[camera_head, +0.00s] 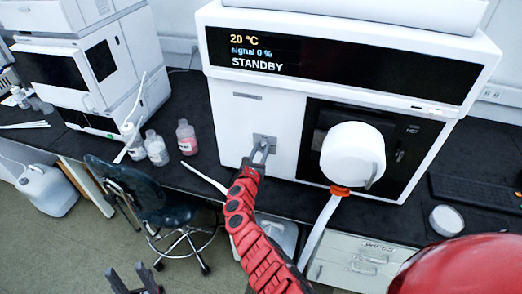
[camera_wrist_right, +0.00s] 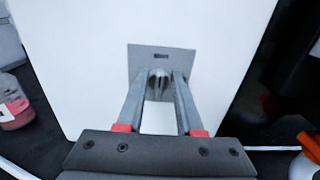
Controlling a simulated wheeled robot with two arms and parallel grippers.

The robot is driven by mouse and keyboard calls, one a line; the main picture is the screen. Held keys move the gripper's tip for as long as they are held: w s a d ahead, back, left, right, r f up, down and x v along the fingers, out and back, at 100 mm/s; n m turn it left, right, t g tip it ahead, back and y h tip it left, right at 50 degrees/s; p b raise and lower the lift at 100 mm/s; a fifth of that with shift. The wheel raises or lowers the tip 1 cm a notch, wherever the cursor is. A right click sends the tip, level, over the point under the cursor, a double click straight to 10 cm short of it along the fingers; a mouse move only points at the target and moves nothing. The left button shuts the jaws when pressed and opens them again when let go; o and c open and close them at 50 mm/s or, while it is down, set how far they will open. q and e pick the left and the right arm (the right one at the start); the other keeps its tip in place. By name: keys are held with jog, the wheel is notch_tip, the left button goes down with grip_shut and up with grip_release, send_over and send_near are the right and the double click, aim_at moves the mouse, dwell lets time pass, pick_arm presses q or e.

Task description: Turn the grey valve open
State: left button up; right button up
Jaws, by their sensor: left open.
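The grey valve (camera_wrist_right: 159,82) is a small rounded knob on a square grey plate, on the white front of the large instrument. In the head view its plate (camera_head: 264,139) shows left of the round white door. My right gripper (camera_head: 262,153) reaches up to it on the red arm. In the right wrist view the right gripper's fingers (camera_wrist_right: 159,86) lie on both sides of the knob and appear closed on it. A small dark label sits above the knob. My left gripper (camera_head: 134,278) is open and empty at the bottom left, far from the valve.
The instrument's display (camera_head: 340,65) reads 20 °C, signal 0 %, STANDBY. A bottle with pink contents (camera_head: 187,139) and clear bottles stand left on the dark bench. A chair (camera_head: 155,195) stands below. A keyboard (camera_head: 477,192) and a round white-topped container (camera_head: 446,219) are right.

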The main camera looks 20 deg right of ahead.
grip_shut()
jog(key=m+b, duration=0.3)
jog(key=m, duration=0.1)
jog(key=shift+s+d+f, duration=0.15)
jog(key=shift+d+f, duration=0.1)
jog(key=shift+f, duration=0.05)
jog(key=shift+s+d+f+m+b, duration=0.1)
jog(key=shift+d+f+m+b, duration=0.1)
jog(key=shift+m+b, duration=2.45)
jog(key=shift+s+d+f+m+b, duration=0.1)
jog(key=shift+f+m+b, duration=0.05)
jog(key=shift+m+b, duration=2.45)
jog(key=shift+s+d+f+m+b, duration=0.1)
jog(key=shift+f+m+b, duration=0.1)
jog(key=shift+m+b, duration=2.45)
jog(key=shift+n+b, duration=0.75)
jog(key=shift+n, duration=0.05)
